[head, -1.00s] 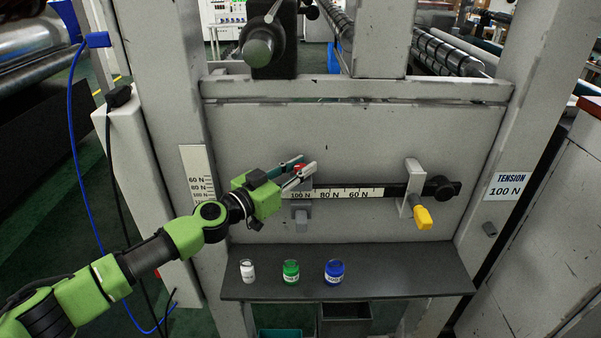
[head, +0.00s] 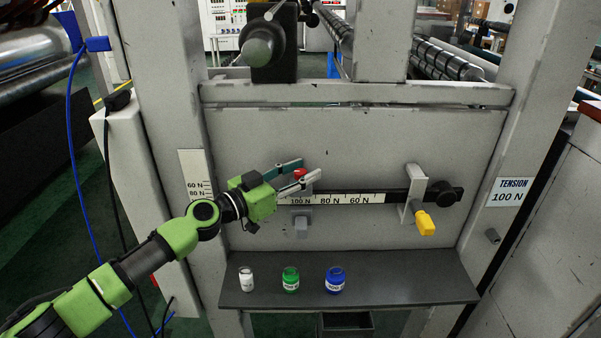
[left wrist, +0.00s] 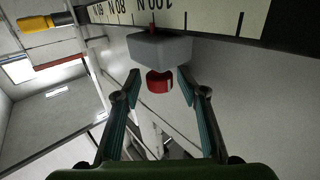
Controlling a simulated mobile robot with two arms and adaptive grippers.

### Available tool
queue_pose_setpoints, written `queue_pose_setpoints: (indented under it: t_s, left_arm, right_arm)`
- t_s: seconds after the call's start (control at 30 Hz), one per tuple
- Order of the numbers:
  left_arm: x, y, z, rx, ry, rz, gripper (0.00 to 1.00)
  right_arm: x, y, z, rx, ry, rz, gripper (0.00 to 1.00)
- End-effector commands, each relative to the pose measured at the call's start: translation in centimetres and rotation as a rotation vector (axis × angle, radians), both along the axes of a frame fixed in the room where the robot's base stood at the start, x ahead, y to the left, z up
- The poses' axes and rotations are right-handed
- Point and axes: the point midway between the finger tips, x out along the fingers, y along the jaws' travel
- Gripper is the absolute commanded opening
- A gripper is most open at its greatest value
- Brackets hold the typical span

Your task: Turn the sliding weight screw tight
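The sliding weight (head: 301,222) is a grey block hanging on the tension scale bar (head: 340,198) at the 100 N mark. Its red screw (head: 299,173) shows above the bar. In the left wrist view the grey block (left wrist: 160,47) and the red screw (left wrist: 159,82) lie straight ahead. My left gripper (head: 305,168) is open, with its fingers on either side of the screw. In the left wrist view its two fingers (left wrist: 159,88) show a gap on both sides of the screw, without visible contact. My right gripper is not in view.
A bracket (head: 415,195) with a yellow handle (head: 424,223) stands at the right of the bar, near a black knob (head: 442,194). White (head: 246,280), green (head: 291,280) and blue (head: 335,281) jars stand on the dark shelf (head: 400,292) below. A label (head: 511,191) reads TENSION 100 N.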

Motion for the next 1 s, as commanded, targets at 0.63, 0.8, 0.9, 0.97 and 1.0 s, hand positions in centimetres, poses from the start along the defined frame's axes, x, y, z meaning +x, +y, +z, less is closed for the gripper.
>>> queue_pose_setpoints:
  t_s: [0.63,0.8,0.9,0.97,1.0]
  left_arm:
    - [-3.7,4.3,-0.2,0.002,0.001,0.001,0.38]
    - [-4.9,5.6,-0.2,-0.001,0.001,0.001,0.38]
    - [-5.2,6.0,-0.1,0.0,0.0,0.002,0.38]
    - [-5.3,6.1,-0.1,0.0,0.0,0.001,0.38]
    - [-5.3,6.1,-0.1,0.0,0.0,0.001,0.38]
  right_arm:
    - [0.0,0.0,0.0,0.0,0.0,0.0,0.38]
    - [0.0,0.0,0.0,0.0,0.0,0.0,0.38]
    - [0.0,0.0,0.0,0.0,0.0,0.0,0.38]
    - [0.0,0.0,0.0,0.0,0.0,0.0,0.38]
    - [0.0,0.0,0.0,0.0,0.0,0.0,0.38]
